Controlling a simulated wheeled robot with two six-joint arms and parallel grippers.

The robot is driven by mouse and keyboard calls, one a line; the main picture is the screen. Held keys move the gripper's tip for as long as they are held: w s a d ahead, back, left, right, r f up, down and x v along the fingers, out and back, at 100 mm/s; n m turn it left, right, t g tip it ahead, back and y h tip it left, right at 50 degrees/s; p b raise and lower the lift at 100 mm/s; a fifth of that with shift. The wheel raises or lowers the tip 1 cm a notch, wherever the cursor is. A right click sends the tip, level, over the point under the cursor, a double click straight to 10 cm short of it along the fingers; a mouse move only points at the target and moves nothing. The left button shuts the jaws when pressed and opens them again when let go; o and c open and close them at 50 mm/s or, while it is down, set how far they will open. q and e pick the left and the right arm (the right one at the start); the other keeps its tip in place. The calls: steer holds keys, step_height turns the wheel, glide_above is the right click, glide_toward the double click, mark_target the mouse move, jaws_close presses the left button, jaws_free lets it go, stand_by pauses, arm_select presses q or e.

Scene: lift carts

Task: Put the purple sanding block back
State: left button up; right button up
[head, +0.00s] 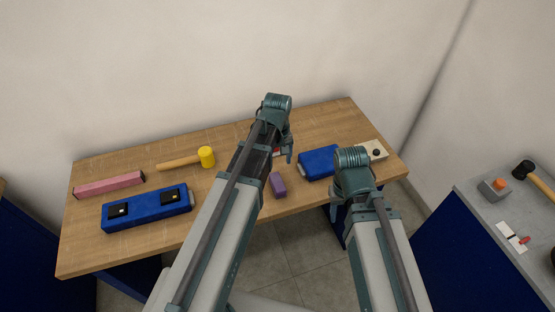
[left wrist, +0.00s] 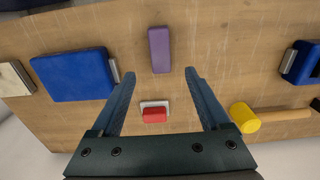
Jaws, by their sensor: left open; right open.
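The purple sanding block (head: 278,185) lies on the wooden table near its front edge. It also shows in the left wrist view (left wrist: 159,50), just beyond my fingertips and apart from them. My left gripper (head: 287,153) is above the table behind the block, open and empty; its two fingers (left wrist: 156,73) show spread in the wrist view. My right gripper (head: 338,209) is near the table's front edge, to the right of the block. Its fingers are mostly hidden by its own wrist.
A red piece on a white plate (left wrist: 154,113) lies below my left fingers. Blue cases (head: 318,163) (head: 145,209), a yellow mallet (head: 206,157), a pink bar (head: 109,185) and a pale plate with a black knob (head: 374,151) lie around. A grey side table (head: 480,215) stands right.

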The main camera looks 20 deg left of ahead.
arm_select(q)
steer(key=s+d+m+y, duration=0.1)
steer(key=s+d+m, duration=0.9)
steer(key=s, duration=0.4)
steer(key=shift+s+d+m, duration=0.15)
steer(key=shift+d+m, duration=0.1)
steer(key=shift+m, duration=0.05)
step_height(320, 180, down, 4)
steer(key=b, duration=0.4)
